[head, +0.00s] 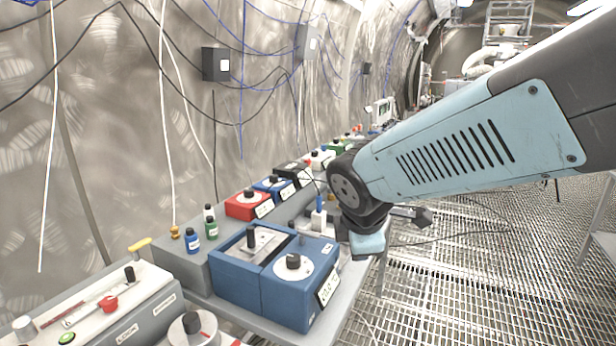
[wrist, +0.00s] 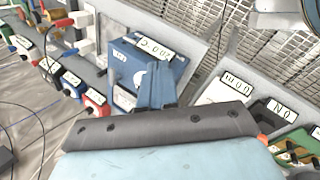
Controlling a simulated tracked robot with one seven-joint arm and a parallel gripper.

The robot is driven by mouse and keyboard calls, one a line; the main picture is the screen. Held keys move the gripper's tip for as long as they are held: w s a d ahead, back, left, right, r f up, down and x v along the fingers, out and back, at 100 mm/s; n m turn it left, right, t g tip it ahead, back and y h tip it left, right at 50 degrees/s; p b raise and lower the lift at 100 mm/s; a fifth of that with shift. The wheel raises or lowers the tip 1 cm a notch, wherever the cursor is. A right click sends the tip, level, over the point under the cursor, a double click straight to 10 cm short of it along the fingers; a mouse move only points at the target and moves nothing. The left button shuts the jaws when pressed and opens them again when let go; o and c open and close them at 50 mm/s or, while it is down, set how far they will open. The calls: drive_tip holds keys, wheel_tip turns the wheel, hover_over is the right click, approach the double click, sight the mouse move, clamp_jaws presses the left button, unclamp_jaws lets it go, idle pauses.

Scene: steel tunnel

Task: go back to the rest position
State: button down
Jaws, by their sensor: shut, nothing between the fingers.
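My arm reaches in from the right in the head view, and its wrist end hangs beside the bench's right edge. My gripper shows in the wrist view (wrist: 156,84) with its blue fingers shut together and nothing between them. In the head view the fingertips are hard to make out at the light blue end of the arm. A blue double box with black knobs (head: 318,293) stands on the bench to the left of the gripper. It also shows behind the fingers in the wrist view (wrist: 128,52). I cannot tell the exact gap.
The grey bench (head: 340,314) carries a red box (head: 243,207), small bottles (head: 192,241) and a lock panel (head: 110,318). More devices stand farther along. The tunnel wall with hanging cables is behind it. The grating floor (head: 470,270) on the right is largely clear.

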drive_tip(key=s+d+r+m, duration=0.3)
drive_tip(key=d+m, duration=0.4)
drive_tip(key=m, duration=0.2)
drive_tip(key=s+d+r+m+y, duration=0.1)
drive_tip(key=s+d+r+m, duration=0.3)
drive_tip(key=d+m, duration=0.3)
drive_tip(key=shift+m, duration=1.2)
drive_tip(key=shift+s, duration=0.2)
